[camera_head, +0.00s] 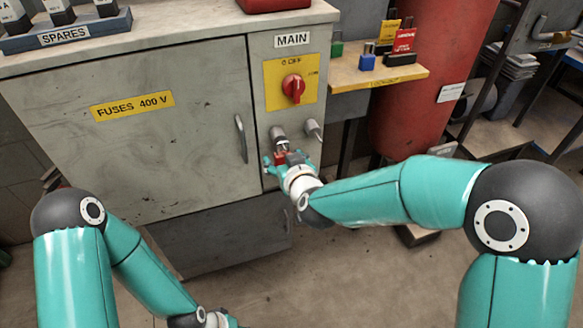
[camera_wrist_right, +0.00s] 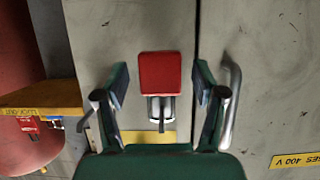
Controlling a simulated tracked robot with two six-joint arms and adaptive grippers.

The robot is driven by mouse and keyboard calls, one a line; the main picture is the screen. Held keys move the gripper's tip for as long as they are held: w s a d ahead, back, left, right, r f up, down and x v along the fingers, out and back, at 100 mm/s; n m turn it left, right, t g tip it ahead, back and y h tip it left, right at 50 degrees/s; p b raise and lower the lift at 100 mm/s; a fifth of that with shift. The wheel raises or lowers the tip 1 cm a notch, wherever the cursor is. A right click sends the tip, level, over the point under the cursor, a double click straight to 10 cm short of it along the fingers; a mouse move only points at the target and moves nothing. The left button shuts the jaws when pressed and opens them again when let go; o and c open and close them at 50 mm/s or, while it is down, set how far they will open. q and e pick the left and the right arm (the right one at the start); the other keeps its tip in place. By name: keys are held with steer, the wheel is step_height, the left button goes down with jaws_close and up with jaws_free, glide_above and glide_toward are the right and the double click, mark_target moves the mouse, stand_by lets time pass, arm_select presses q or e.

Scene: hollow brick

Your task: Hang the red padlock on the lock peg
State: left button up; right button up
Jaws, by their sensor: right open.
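The red padlock (camera_head: 281,158) hangs below a short metal peg (camera_head: 278,133) on the grey cabinet front, under the red rotary switch. In the right wrist view the padlock's red body (camera_wrist_right: 160,72) is in the middle, with its metal shackle (camera_wrist_right: 153,108) around or against the peg; the exact contact is hard to tell. My right gripper (camera_head: 283,161) is open, its fingers also in the wrist view (camera_wrist_right: 160,90) on both sides of the padlock, with gaps. My left gripper (camera_head: 226,320) is low at the bottom edge, mostly cut off.
A second metal peg (camera_head: 314,130) sticks out to the right of the padlock. The door handle (camera_head: 241,138) is to its left. A yellow-edged shelf (camera_head: 375,76) with small locks and tags, and a red cylinder (camera_head: 425,115), stand on the right.

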steer(key=v, duration=1.1)
steer(key=s+d+f+m+g+h, duration=0.15)
steer(key=d+f, duration=0.25)
steer(key=f, duration=0.4)
steer(key=d+f+g+h, duration=0.1)
steer(key=d+f+g, duration=0.1)
steer(key=d+f, duration=0.35)
steer(key=s+d+f+m+g+h, duration=0.1)
steer(key=d+f+g, duration=0.15)
steer(key=f, duration=0.65)
steer(key=s+a+f+m+g+y, duration=0.1)
steer(key=s+f+m+g+y, duration=0.3)
steer(key=s+f, duration=1.15)
arm_select(q)
step_height(320, 180, up, 18)
steer(key=p, duration=1.8)
arm_select(e)
step_height(320, 180, up, 20)
steer(key=s+a+n+g, duration=0.1)
steer(key=s+g, duration=0.1)
steer(key=shift+s, duration=0.35)
arm_select(q)
steer(key=shift+r, duration=0.1)
steer(key=shift+c, duration=0.2)
arm_select(e)
steer(key=shift+h, duration=0.25)
